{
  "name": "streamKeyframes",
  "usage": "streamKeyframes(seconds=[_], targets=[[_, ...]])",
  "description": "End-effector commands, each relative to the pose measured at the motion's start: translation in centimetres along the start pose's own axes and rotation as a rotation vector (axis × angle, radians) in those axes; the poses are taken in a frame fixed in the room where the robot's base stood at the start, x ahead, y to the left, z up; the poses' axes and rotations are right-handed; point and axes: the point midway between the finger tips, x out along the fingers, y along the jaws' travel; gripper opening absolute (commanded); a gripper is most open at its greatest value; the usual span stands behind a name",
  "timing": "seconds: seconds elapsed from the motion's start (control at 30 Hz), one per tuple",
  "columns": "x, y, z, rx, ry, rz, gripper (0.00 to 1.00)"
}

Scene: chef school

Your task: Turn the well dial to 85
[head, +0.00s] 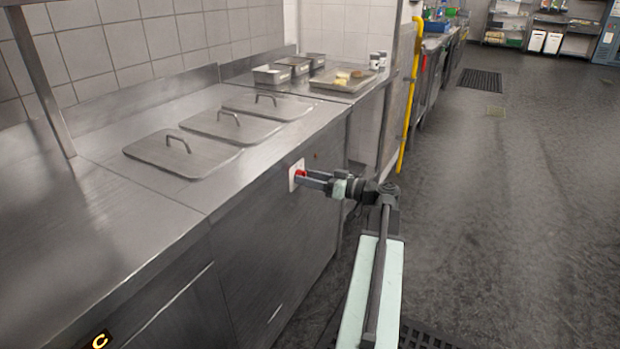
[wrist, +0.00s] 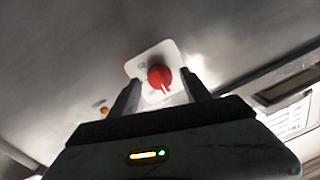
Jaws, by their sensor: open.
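The well dial (wrist: 160,77) is a red knob with a pointer, on a white plate (wrist: 147,59) on the steel counter front. In the head view the dial (head: 301,174) shows as a small red spot at the fingertips, partly hidden by them. My gripper (head: 308,179) reaches left to the counter front. In the wrist view my gripper (wrist: 160,92) is open, with one finger on each side of the dial. I cannot tell whether the fingers touch it. The plate's markings are too blurred to read.
Three lidded wells (head: 185,155) sit in the steel counter above the dial. Metal trays (head: 343,80) stand at the far end. An orange lamp (wrist: 103,110) is left of the dial in the wrist view. A yellow rail (head: 411,100) stands beyond. Open floor (head: 520,210) lies to the right.

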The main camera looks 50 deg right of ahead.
Motion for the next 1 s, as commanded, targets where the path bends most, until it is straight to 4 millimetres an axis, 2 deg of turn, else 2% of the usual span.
streamKeyframes(seconds=[0.1,0.3,0.37,0.67,1.0], targets=[[-0.04,0.01,0.00,0.000,0.000,0.000,0.53],[-0.08,0.03,0.00,0.000,0.000,0.001,0.00],[-0.40,0.66,-0.17,0.000,0.001,0.005,0.00],[-0.36,0.29,-0.03,0.052,0.007,0.006,0.00],[-0.37,0.30,0.09,0.298,0.027,0.000,0.00]])
